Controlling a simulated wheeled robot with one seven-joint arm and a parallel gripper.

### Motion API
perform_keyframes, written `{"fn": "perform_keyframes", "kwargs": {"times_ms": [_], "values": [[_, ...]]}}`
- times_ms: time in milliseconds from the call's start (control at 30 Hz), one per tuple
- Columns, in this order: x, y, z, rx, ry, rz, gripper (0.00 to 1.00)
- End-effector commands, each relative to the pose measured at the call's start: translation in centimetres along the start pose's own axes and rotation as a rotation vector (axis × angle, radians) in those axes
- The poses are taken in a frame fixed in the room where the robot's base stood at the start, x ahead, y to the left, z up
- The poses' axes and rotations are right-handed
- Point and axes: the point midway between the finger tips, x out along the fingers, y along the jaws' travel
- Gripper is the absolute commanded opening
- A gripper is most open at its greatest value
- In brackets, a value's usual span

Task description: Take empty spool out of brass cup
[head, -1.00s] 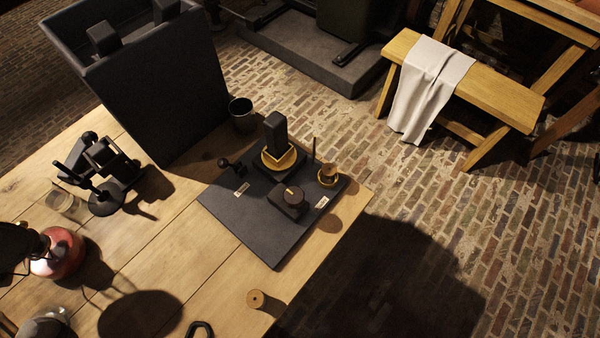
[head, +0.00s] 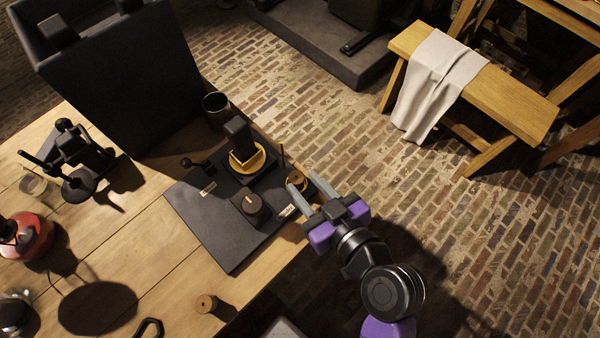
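The small brass cup (head: 301,186) stands near the right corner of the dark board, in the head view. A light-topped spool (head: 297,176) appears to sit in it, small and partly hidden by my fingers. My gripper (head: 304,180) reaches in from the lower right. Its two grey fingers are apart, with the cup and spool showing between or just under their tips. I cannot tell whether the fingers touch the spool.
The dark board (head: 212,230) also holds a black block on a brass ring (head: 246,160) and a round dark knob (head: 250,205). Another wooden spool (head: 206,303) stands on the table's front part. A dark cup (head: 215,106) stands behind the board. Brick floor lies to the right.

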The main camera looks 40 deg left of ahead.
Motion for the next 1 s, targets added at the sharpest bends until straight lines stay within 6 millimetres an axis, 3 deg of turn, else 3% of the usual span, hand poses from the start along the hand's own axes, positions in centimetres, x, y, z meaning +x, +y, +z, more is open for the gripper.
{"fn": "perform_keyframes", "kwargs": {"times_ms": [533, 867, 1000], "values": [[6.5, -0.2, 0.0, 0.001, 0.0, 0.001, 0.36], [7.1, -0.1, 0.1, 0.001, -0.001, 0.003, 0.36], [7.1, -0.1, 0.1, 0.002, -0.001, 0.003, 0.08]]}}
